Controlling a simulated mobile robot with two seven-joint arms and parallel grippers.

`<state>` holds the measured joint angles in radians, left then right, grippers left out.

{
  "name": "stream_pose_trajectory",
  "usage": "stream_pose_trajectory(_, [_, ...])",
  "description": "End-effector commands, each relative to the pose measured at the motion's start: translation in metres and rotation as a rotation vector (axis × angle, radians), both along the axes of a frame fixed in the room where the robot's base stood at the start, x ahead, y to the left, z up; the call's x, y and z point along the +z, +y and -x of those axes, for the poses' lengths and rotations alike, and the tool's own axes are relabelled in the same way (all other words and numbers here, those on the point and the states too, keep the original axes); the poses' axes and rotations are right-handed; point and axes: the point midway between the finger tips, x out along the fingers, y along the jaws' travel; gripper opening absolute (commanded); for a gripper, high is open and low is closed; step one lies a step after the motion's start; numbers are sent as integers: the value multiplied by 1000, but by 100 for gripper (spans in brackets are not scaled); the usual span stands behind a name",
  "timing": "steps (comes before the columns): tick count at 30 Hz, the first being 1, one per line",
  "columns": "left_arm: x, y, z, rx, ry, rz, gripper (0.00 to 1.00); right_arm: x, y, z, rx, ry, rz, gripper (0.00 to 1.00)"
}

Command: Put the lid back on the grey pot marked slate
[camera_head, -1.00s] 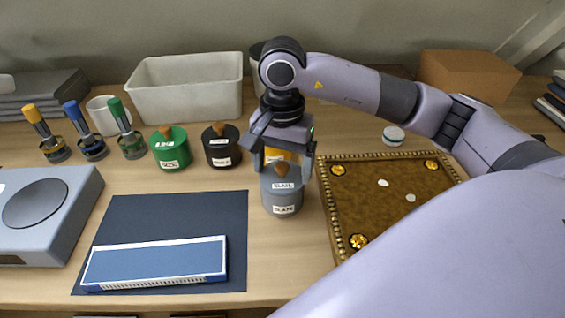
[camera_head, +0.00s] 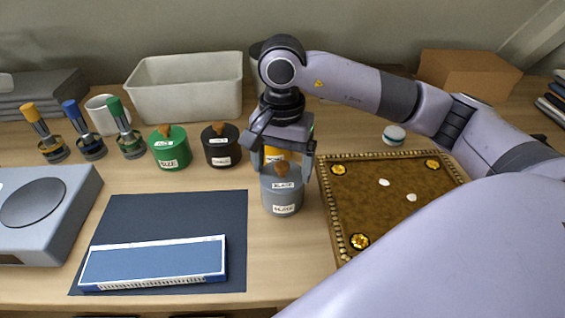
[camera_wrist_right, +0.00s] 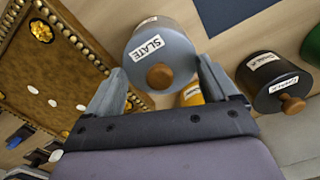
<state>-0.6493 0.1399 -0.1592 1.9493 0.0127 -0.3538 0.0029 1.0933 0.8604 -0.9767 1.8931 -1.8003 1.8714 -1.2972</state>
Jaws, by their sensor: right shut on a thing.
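The grey pot marked slate (camera_head: 283,208) stands upright on the wooden table, just left of the brown board. Its grey lid (camera_head: 284,184), with its own slate label and a wooden knob, is on top of the pot, lined up with it. I cannot tell whether any gap is left under the lid's edge. My right gripper (camera_head: 284,174) comes from above, one finger on each side, and is shut on the lid. The wrist view shows the lid (camera_wrist_right: 165,45) between the fingertips (camera_wrist_right: 160,70). My left gripper is not in view.
A yellow pot (camera_head: 277,153) stands close behind, partly hidden. Black (camera_head: 221,147) and green (camera_head: 169,149) lidded pots stand to the left. The gilt-edged board (camera_head: 388,195) is close on the right. A blue box (camera_head: 155,264) lies on the dark mat (camera_head: 175,215).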

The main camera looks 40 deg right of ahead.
Motion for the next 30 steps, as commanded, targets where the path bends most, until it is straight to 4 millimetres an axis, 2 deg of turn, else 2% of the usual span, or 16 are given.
stream_pose_trajectory(9, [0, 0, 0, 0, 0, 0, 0, 0, 0, 0, 0, 0, 0, 58])
stream_pose_trajectory(10, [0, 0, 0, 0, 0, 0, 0, 0, 0, 0, 0, 0, 0, 93])
stream_pose_trajectory(11, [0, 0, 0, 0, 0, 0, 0, 0, 0, 0, 0, 0, 0, 100])
stream_pose_trajectory(23, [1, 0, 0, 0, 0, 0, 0, 1, 0, 0, 0, 0, 0, 100])
stream_pose_trajectory(30, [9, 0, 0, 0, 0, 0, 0, 14, 0, 0, 0, -1, 0, 100])
